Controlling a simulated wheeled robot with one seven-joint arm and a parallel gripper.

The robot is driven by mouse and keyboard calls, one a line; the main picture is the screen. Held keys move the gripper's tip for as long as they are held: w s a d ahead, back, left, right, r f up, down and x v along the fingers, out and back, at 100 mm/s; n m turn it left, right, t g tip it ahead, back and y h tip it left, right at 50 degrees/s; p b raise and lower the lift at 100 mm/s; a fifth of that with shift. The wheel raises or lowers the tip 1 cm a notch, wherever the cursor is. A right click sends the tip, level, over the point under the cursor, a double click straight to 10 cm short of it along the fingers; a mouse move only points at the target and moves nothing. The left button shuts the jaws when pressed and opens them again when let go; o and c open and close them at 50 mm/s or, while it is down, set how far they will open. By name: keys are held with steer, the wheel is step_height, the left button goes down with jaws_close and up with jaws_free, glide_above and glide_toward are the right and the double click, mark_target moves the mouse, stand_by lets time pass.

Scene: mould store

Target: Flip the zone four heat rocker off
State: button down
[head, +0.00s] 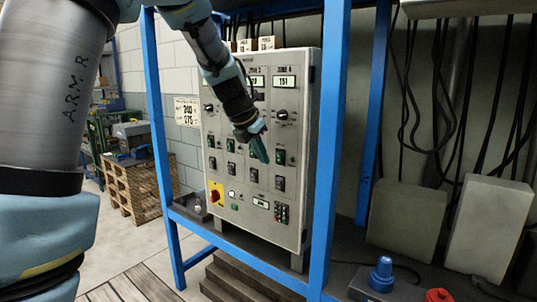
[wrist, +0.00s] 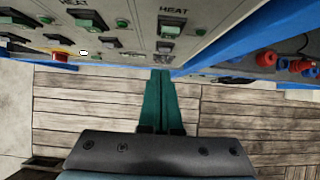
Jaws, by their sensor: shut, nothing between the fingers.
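The zone four heat rocker (head: 280,157) is the green rocker in the right-hand column of the grey control panel (head: 313,120), under the "ZONE 4" label. In the wrist view a green rocker (wrist: 170,27) below a "HEAT" label stands at the top, beyond my fingertips. Which way it is tipped is too small to tell. My gripper (head: 263,157) is shut and empty, its teal fingers together just left of the rocker in the head view. In the wrist view the fingertips (wrist: 160,72) are in line with this column and look apart from the green rocker.
A dark rocker (head: 280,183) sits below the green one, and a black knob (head: 281,114) above it. Other green rockers fill the columns to the left. A red-and-yellow switch (head: 215,196) is at lower left. A blue frame post (head: 330,150) stands close to the panel's right edge.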

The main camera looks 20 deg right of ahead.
steer(key=s+a+f+v, duration=0.1)
steer(key=v, duration=0.8)
steer(key=shift+a+r, duration=0.2)
steer(key=shift+a, duration=0.25)
steer(key=a+f+m+y, duration=0.1)
steer(key=a+f+m, duration=0.4)
steer(key=a, duration=0.2)
steer(key=a+f+m+y, duration=0.2)
steer(key=a+f+m, duration=0.35)
steer(key=a, duration=0.25)
steer(key=s+a+f+m+y+p, duration=0.1)
steer(key=s+a+f+m, duration=0.3)
steer(key=a+m, duration=0.3)
steer(key=s+a+f+m+g+y+p, duration=0.1)
steer(key=s+a+f+m, duration=0.2)
steer(key=s+a+m, duration=0.3)
steer(key=shift+s+a+f+m, duration=0.2)
steer(key=shift+a+f+m, duration=0.2)
steer(key=shift+m, duration=0.35)
steer(key=c, duration=1.6)
jaws_free()
